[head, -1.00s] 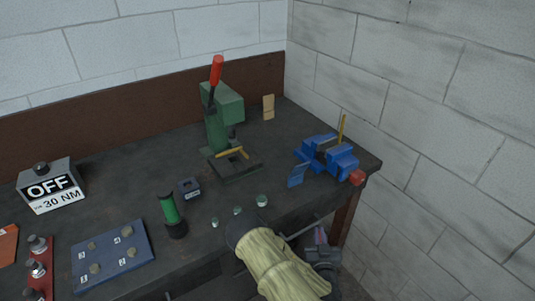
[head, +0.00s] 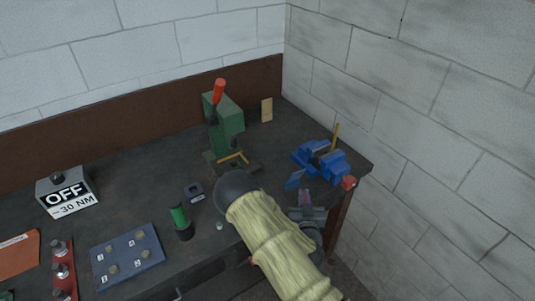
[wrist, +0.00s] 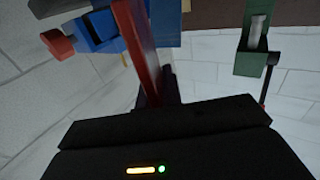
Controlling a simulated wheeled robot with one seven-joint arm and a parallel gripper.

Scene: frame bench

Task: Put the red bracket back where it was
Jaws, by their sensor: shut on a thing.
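The red bracket (wrist: 136,45) shows in the wrist view as a long red strip rising from the jaws of my gripper (wrist: 155,97). My gripper is shut on it; the jaws are dark and partly hidden by the wrist housing. In the head view, my gripper (head: 307,200) is in front of the bench's right front edge, just below the blue vise (head: 320,160). I cannot make out the bracket in the head view. The vise also shows at the upper left in the wrist view (wrist: 95,30), behind the bracket.
A green press (head: 225,125) with a red handle stands behind my arm. A blue tilted plate (head: 295,179) is near the vise. A green-and-black cylinder (head: 181,222), a blue bolt plate (head: 127,257) and an OFF box (head: 67,193) are left. Walls close the back and right.

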